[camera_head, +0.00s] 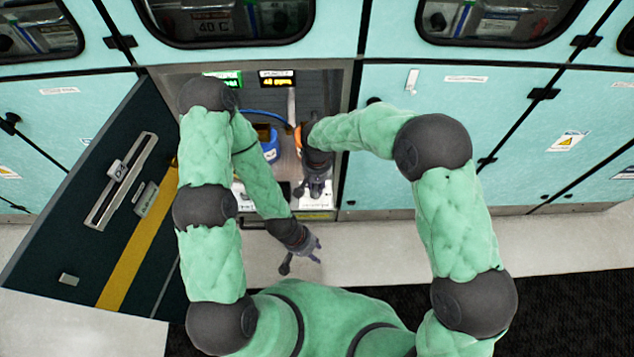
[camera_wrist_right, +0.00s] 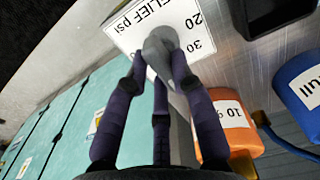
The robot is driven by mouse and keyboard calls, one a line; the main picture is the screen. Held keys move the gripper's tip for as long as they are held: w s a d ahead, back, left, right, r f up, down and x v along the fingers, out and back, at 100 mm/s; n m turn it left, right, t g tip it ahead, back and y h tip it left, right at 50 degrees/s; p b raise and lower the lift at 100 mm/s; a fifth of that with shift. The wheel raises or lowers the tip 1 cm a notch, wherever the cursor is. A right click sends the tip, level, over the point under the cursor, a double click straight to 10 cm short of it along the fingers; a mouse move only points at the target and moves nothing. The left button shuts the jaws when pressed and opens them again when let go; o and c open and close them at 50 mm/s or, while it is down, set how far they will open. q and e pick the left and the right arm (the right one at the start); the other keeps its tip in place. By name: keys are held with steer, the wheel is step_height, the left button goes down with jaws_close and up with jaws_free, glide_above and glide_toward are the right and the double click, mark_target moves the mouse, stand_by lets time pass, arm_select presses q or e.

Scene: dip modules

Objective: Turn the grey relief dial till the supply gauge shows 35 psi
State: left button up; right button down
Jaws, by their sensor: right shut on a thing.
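The grey relief dial (camera_wrist_right: 160,42) shows in the right wrist view, in front of a white plate (camera_wrist_right: 150,22) printed "RELIEF psi" with the marks 20 and 30. My right gripper (camera_wrist_right: 160,60) has its fingers closed around the dial. In the head view my right gripper (camera_head: 314,186) is low inside the open bay. A black display (camera_head: 277,79) with yellow characters, possibly the supply gauge, is at the back of the bay; its reading is too small to be sure of. My left gripper (camera_head: 301,258) is empty, fingers apart, in front of the bay.
An orange block (camera_wrist_right: 228,122) and a blue block (camera_wrist_right: 300,85) sit beside the dial plate. A green display (camera_head: 222,78) is at the bay's upper left. The dark open door (camera_head: 95,215) stands left of the bay. Pale green cabinets flank it.

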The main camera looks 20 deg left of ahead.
mark_target(317, 185)
steer(key=c, duration=1)
jaws_free()
steer(key=shift+c, duration=0.2)
steer(key=shift+r, duration=0.1)
step_height(317, 185, up, 12)
